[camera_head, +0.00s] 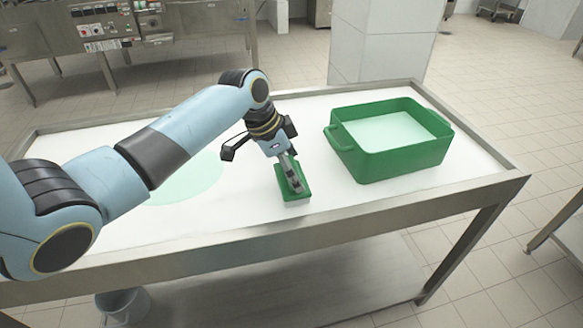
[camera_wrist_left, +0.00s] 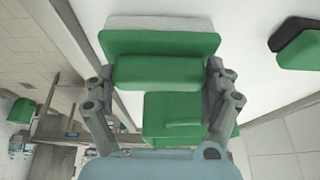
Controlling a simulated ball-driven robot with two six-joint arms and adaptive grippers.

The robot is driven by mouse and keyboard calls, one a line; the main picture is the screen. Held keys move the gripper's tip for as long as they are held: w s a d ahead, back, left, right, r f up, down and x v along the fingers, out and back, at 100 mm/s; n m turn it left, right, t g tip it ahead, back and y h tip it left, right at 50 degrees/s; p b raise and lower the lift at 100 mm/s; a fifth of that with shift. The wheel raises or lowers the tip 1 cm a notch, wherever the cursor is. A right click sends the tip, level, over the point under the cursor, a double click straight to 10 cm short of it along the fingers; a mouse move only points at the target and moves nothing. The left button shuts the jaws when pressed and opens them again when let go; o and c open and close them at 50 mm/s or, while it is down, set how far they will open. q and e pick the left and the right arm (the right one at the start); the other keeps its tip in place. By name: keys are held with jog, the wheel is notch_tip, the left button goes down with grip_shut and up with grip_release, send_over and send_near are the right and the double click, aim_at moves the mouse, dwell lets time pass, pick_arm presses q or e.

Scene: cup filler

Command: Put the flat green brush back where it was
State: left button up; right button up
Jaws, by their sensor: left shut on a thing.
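The flat green brush (camera_head: 294,196) is at my left gripper (camera_head: 288,172) over the front middle of the white table, left of the green tub. In the left wrist view the green brush body (camera_wrist_left: 160,44) lies across between the two fingers, with pale bristles (camera_wrist_left: 160,22) along its far side. My left gripper (camera_wrist_left: 160,75) is shut on it. I cannot tell whether the brush touches the table or is just above it. My right gripper is not in view.
The green tub (camera_head: 392,166) stands on the table's right half. A pale green round patch (camera_head: 190,182) marks the table, partly behind my arm. A green and dark thing (camera_wrist_left: 300,48) shows at the left wrist view's edge. The metal rim (camera_head: 430,196) borders the table.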

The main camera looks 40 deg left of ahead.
pick_arm(q)
jog(key=shift+f, duration=0.2)
jog(key=o, duration=1)
jog(key=shift+f, duration=0.1)
jog(key=shift+o, duration=0.2)
jog(key=shift+r, duration=0.2)
jog(key=shift+s+a+r, duration=0.1)
jog(key=shift+a+r, duration=0.05)
jog(key=shift+r, duration=0.2)
jog(key=v, duration=1.1)
jog(key=shift+s, duration=0.15)
